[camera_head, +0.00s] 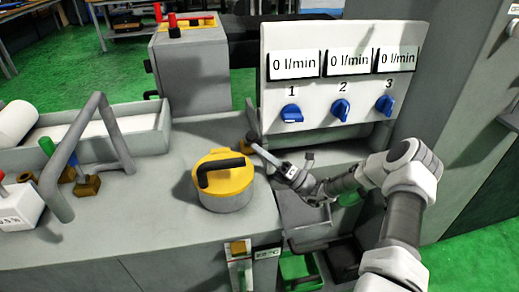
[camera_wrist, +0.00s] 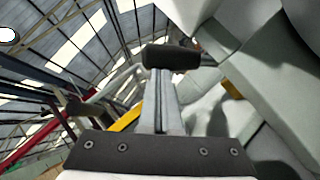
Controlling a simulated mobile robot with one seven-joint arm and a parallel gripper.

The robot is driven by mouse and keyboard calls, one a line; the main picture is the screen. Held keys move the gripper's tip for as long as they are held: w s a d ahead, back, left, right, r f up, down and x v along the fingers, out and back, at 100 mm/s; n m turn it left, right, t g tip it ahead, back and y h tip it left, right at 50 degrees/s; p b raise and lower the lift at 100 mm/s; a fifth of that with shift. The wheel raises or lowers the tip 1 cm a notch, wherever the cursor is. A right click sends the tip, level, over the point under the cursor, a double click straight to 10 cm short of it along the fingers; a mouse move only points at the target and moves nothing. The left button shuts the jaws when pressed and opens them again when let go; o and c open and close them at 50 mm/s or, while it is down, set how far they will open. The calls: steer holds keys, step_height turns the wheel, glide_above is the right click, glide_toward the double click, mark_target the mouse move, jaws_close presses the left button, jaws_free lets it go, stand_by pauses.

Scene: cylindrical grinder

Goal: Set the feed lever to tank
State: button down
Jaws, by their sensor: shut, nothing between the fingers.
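I cannot tell for sure which part is the feed lever, and no "tank" marking is readable. A small brass-coloured fitting (camera_head: 243,146) sits on the bench behind the yellow-lidded pot, partly hidden by my gripper. My gripper (camera_head: 253,140) is shut and empty, its dark tips beside or in front of this fitting; contact cannot be judged. In the wrist view my closed fingers (camera_wrist: 171,57) point away from the camera, with nothing between them. Another lever with a green grip (camera_head: 46,146) stands at the far left by brass blocks.
The yellow-lidded pot (camera_head: 224,172) with a black handle stands just left of my gripper. Behind is a white panel (camera_head: 340,100) with blue knobs numbered 1 to 3, each display reading 0 l/min. A grey curved pipe (camera_head: 112,135) rises at left. A green bin (camera_head: 298,268) is below.

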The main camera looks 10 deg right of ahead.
steer(key=w+r+m+h+p, duration=0.4)
steer(key=r+m+p, duration=0.1)
steer(key=p, duration=0.6)
steer(key=shift+m, duration=0.5)
steer(key=shift+r, duration=0.15)
steer(key=s, duration=0.3)
steer(key=s+f+p, duration=0.1)
steer(key=shift+s+d, duration=0.35)
steer(key=shift+d, duration=0.05)
glide_toward(253, 134)
steer(key=shift+s+d, duration=0.6)
steer(key=shift+s, duration=0.35)
